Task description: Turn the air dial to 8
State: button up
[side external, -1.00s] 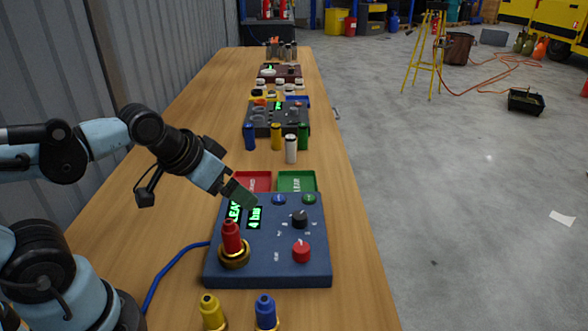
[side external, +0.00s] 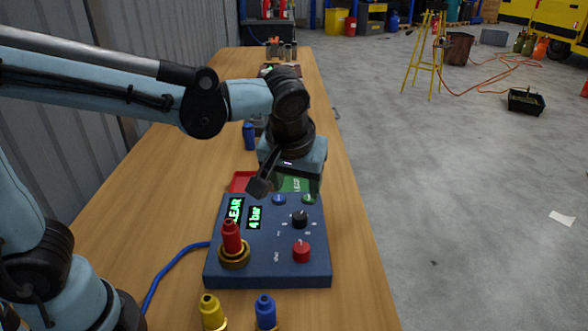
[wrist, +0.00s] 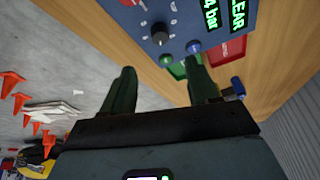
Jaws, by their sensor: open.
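The blue control panel (side external: 285,275) lies on the bench. Its black dial (side external: 300,218) has small marks around it, too small to read. Green displays show "4 bar" (side external: 255,217) and "CLEAR" (side external: 235,210). The black dial also shows in the wrist view (wrist: 158,34), ahead of my fingertips. My gripper (wrist: 162,80) is open and empty, apart from the dial. In the side view my wrist hangs over the far edge of the panel, above the red and green trays, and hides most of my fingers.
A red knob (side external: 301,252) sits nearer than the dial. A red-topped piece (side external: 231,238) stands upright in a brass ring. Blue (side external: 279,199) and green buttons lie just beyond the dial. Yellow (side external: 212,312) and blue (side external: 265,312) pieces stand in front. More kits line the bench behind.

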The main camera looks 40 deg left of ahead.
aim_at(300, 214)
jog(key=x, duration=1.1)
jog(key=shift+w+f, duration=0.1)
jog(key=shift+f, duration=0.2)
jog(key=c, duration=1)
jog(key=shift+a, duration=0.1)
jog(key=shift+c, duration=0.2)
